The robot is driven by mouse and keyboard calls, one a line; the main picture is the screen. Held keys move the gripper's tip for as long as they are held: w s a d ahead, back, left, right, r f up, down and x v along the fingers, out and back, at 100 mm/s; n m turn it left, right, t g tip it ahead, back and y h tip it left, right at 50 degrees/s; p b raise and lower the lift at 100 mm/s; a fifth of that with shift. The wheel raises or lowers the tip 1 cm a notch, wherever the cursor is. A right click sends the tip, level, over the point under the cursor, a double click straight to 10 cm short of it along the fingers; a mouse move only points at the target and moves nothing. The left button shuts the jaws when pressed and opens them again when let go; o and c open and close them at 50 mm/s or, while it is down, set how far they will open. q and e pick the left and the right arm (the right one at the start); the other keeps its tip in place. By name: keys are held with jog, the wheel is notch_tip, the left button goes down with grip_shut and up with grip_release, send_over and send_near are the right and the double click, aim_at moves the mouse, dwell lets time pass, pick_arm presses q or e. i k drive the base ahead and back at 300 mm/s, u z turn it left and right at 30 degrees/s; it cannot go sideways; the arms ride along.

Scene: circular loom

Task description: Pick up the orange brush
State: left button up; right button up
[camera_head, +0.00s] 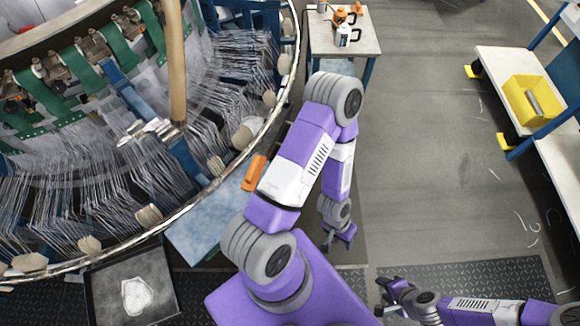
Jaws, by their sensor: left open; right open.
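An orange object (254,172), which looks like the brush, lies at the loom's outer edge, just above the blue platform. It is close to the left of my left upper arm, and its exact shape is hard to tell. My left gripper (342,238) hangs over the floor, to the right of and below the orange object in the picture, apart from it. It is open and empty. My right gripper (385,292) is low in the picture over the dark mat, open and empty, farther from the object.
The circular loom (180,212) fills the left. A small table (362,32) at the top holds bottles and an orange item (339,16). A cart (500,62) with a yellow bin (534,100) stands right. A dark tray (165,290) is lower left. Floor right of centre is clear.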

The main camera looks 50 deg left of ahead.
aim_at(249, 183)
jog(key=z, duration=0.2)
jog(key=k, duration=0.9)
jog(key=u, duration=0.9)
jog(key=i, duration=0.5)
